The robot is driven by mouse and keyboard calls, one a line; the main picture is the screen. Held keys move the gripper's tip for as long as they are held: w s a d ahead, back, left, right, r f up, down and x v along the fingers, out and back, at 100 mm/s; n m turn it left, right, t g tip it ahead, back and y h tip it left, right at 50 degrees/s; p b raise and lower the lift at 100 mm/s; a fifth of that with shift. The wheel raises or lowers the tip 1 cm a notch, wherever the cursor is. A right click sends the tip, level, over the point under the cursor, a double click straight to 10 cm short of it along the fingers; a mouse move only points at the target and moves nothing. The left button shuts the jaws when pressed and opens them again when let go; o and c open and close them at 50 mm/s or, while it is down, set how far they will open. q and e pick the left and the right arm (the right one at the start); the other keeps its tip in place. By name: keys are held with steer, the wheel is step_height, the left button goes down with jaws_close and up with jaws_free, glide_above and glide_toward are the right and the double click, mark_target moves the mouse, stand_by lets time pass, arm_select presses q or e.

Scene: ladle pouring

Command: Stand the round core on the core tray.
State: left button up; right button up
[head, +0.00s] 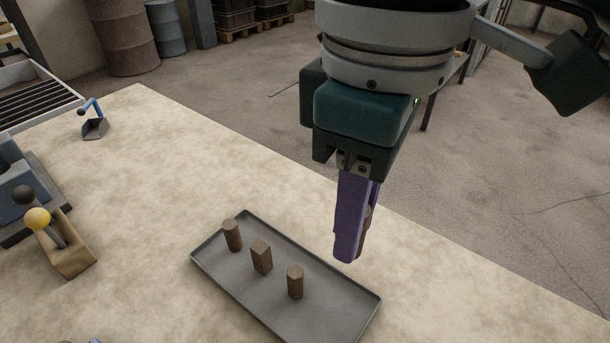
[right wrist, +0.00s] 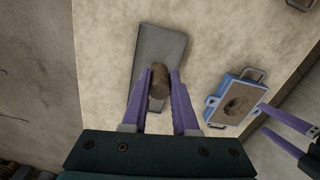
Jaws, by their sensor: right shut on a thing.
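My right gripper (head: 352,258) is shut on the round core (head: 366,230), a brown cylinder mostly hidden behind a purple finger in the head view. In the right wrist view the round core (right wrist: 159,82) shows between both fingers. The gripper holds it above the table, near the right long side of the core tray (head: 330,320), and apart from it. The grey tray also shows in the right wrist view (right wrist: 160,45). Three brown cores stand upright in a row on it, one (head: 232,235) near its left end. My left gripper (right wrist: 263,118) has its fingers apart, with nothing seen between them.
A blue moulding box (right wrist: 216,113) with a brown filling lies near my left gripper. The tray's right-hand part is bare.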

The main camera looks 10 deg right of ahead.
arm_select(q)
steer(key=f+b, duration=0.2)
steer(key=shift+w+a+f, duration=0.15)
steer(key=shift+a+f, duration=0.15)
steer(key=shift+f, duration=0.05)
arm_select(e)
step_height(320, 180, down, 11)
steer(key=shift+a, duration=0.15)
arm_select(q)
steer(key=shift+d+f+b, duration=0.1)
steer(key=shift+f+b, duration=0.55)
steer(key=shift+b, duration=0.1)
arm_select(e)
step_height(320, 180, down, 4)
steer(key=shift+f, duration=0.1)
arm_select(q)
steer(key=shift+d, duration=0.1)
arm_select(e)
steer(key=shift+f, duration=0.3)
steer(key=shift+f, duration=0.1)
